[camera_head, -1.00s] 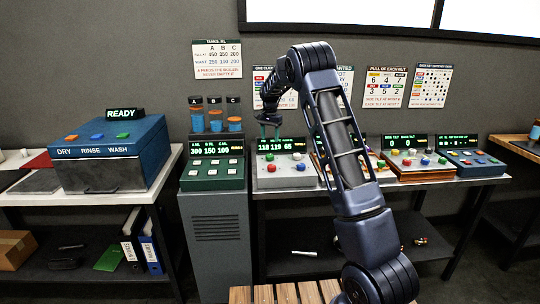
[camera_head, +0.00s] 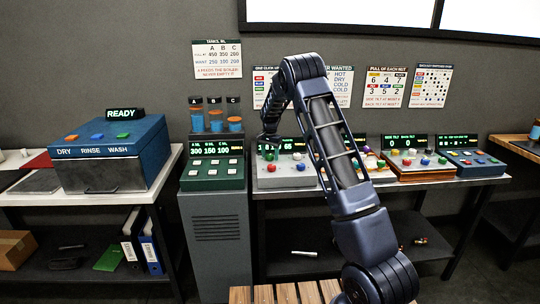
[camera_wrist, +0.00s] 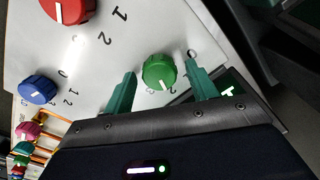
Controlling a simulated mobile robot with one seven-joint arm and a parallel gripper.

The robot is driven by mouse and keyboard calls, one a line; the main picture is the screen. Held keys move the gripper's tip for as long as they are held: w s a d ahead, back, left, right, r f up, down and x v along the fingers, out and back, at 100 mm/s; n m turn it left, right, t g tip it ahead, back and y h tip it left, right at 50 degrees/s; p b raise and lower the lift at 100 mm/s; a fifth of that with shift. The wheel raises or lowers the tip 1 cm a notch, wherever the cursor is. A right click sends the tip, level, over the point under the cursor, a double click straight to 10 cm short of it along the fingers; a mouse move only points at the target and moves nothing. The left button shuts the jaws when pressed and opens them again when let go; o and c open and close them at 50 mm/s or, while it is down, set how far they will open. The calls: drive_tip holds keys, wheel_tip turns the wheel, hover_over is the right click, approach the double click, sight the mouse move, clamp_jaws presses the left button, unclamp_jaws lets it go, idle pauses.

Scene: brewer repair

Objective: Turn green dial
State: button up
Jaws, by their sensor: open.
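The green dial (camera_wrist: 159,72) is a ribbed knob with a white pointer line on a pale panel with printed numbers. In the wrist view it sits between the two green fingertips of my gripper (camera_wrist: 162,88), with a gap on each side. My gripper is open and does not visibly touch the dial. In the head view my gripper (camera_head: 269,140) is over the left part of the grey dial box (camera_head: 285,178), and the green dial shows small just below it (camera_head: 269,157).
A red dial (camera_wrist: 68,10) and a blue dial (camera_wrist: 38,90) are on the same panel. The green button box (camera_head: 212,172) stands just left of the dial box. Other control boxes (camera_head: 475,163) line the bench to the right.

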drive_tip(key=c, duration=1)
drive_tip(key=shift+n, duration=0.3)
drive_tip(key=n, duration=0.8)
drive_tip(key=o, duration=1)
